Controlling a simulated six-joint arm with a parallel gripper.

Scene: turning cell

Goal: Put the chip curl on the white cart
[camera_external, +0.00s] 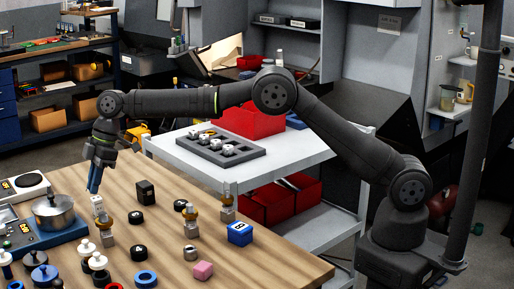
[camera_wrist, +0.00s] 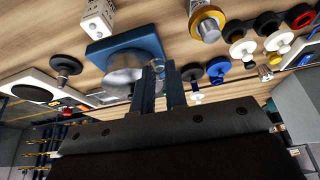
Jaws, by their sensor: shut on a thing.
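My gripper (camera_external: 93,188) points down over the left part of the wooden table, near the silver pot. In the wrist view its blue-grey fingers (camera_wrist: 161,72) stand close together, shut on a small grey thing at their tips. It looks like the chip curl, but the fingers hide most of it and its shape is unclear. The white cart (camera_external: 181,148) stands beyond the table, right of my gripper. A grey tray (camera_external: 226,157) with several small blocks lies on its top, with a red bin (camera_external: 250,122) behind.
A silver pot (camera_external: 58,212) stands on a blue base close to my gripper. A white block (camera_external: 97,205) is just below it.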

